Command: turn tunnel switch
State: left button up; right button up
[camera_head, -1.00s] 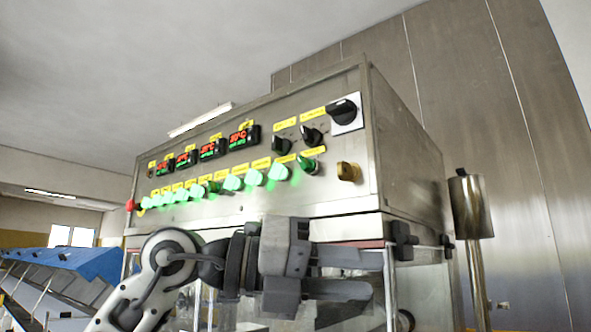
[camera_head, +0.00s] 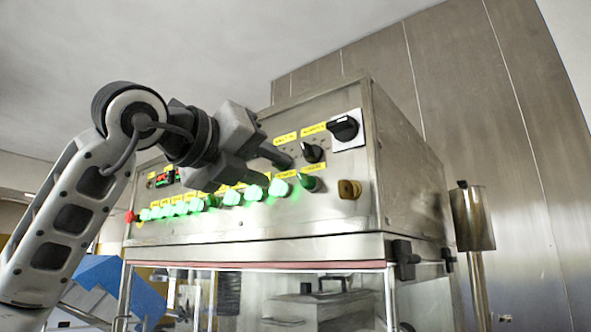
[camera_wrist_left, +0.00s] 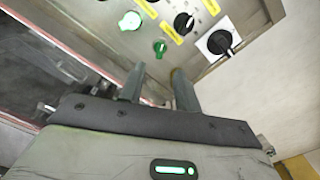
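The control panel (camera_head: 330,220) is a metal front with rotary switches and lit green buttons. A black rotary switch (camera_head: 312,153) shows under a yellow label, and in the left wrist view (camera_wrist_left: 183,22). A bigger black switch (camera_head: 343,128) on a white plate sits to its right, also in the left wrist view (camera_wrist_left: 219,42). The label text is too small to read. My left gripper (camera_head: 278,172) is open, its fingers in front of the panel just left of the black switch; contact cannot be told. They hide another black switch. In the left wrist view the fingers (camera_wrist_left: 158,85) stand apart, empty.
A green switch (camera_head: 310,183) and a brown knob (camera_head: 349,189) sit below the black switches. Lit green buttons (camera_head: 232,197) run leftward. A metal post (camera_head: 472,218) stands right of the machine. Open space lies above the cabinet.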

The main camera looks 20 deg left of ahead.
aim_at(302, 181)
pick_arm(q)
jog(key=p+x, duration=0.2)
jog(key=x, duration=0.5)
jog(key=shift+w+d, duration=0.1)
jog(key=shift+w, duration=0.05)
grip_shut()
